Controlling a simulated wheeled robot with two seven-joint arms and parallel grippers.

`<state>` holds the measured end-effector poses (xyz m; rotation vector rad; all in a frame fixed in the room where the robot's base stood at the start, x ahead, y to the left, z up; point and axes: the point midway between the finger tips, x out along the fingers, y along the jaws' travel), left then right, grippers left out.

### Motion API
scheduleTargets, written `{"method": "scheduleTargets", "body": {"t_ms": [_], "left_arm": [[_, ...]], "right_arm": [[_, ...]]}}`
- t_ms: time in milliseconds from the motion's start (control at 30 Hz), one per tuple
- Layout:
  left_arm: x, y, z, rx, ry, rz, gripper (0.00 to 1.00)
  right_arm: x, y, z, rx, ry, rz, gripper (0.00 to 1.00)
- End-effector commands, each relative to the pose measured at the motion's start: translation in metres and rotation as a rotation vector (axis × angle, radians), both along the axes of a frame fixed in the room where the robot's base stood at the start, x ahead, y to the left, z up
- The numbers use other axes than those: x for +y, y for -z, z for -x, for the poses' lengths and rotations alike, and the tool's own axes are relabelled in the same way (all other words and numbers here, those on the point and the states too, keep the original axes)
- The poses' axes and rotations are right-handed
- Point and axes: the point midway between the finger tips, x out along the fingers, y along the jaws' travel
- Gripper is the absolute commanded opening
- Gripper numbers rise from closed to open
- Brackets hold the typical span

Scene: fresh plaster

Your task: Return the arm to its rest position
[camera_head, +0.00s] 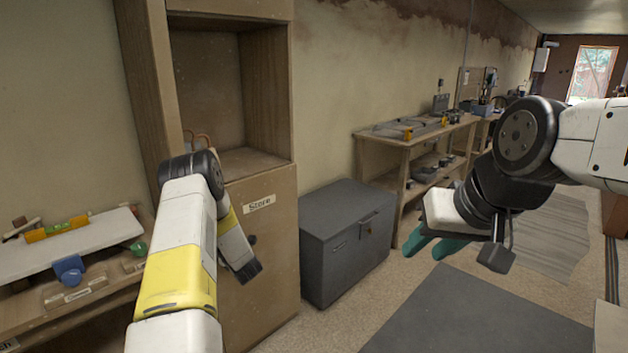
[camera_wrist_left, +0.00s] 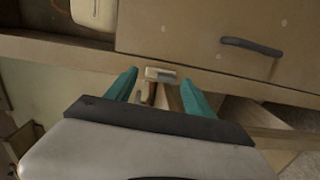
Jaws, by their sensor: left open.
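My left arm (camera_head: 185,250), white with a yellow band, rises from the bottom of the head view and bends down at a dark joint before the wooden cabinet. Its gripper is not clearly visible there. In the left wrist view my left gripper (camera_wrist_left: 160,92) shows two teal fingers spread apart, with nothing held between them. A small pale and grey object with a reddish-brown part (camera_wrist_left: 160,74) shows beyond the fingertips; I cannot tell what it is. My right gripper (camera_head: 432,247) hangs at the right on a bent arm, its teal fingers apart and empty.
The wooden cabinet (camera_head: 275,220) has an open niche and a "Store" label. A grey chest (camera_head: 340,240) stands beside it. A bench (camera_head: 70,245) with tools is at left, a workbench (camera_head: 400,140) farther back. A dark handle (camera_wrist_left: 250,46) shows in the left wrist view.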

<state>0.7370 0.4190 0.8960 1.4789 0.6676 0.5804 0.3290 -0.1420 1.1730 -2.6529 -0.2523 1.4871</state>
Motion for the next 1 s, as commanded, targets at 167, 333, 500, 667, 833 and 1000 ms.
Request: {"method": "scheduleTargets", "body": {"t_ms": [167, 333, 500, 667, 833, 1000], "left_arm": [[-0.042, -0.085, -0.031, 0.14, 0.2, -0.01, 0.62], [-0.099, -0.158, -0.029, 0.313, 0.432, -0.076, 0.62], [-0.158, -0.222, 0.007, 0.477, 0.667, -0.19, 0.62], [-0.208, -0.266, 0.068, 0.63, 0.884, -0.337, 0.62], [-0.248, -0.294, 0.155, 0.788, 1.101, -0.524, 0.62], [-0.272, -0.301, 0.256, 0.941, 1.303, -0.727, 0.62]], "right_arm": [[0.0, 0.0, 0.0, 0.0, 0.0, 0.0, 0.36], [0.0, 0.0, 0.0, 0.0, 0.0, 0.0, 0.36], [0.0, 0.0, 0.0, 0.0, 0.0, 0.0, 0.36], [0.0, 0.0, 0.0, 0.0, 0.0, 0.0, 0.36], [0.0, 0.0, 0.0, 0.0, 0.0, 0.0, 0.36], [0.0, 0.0, 0.0, 0.0, 0.0, 0.0, 0.36]]}}
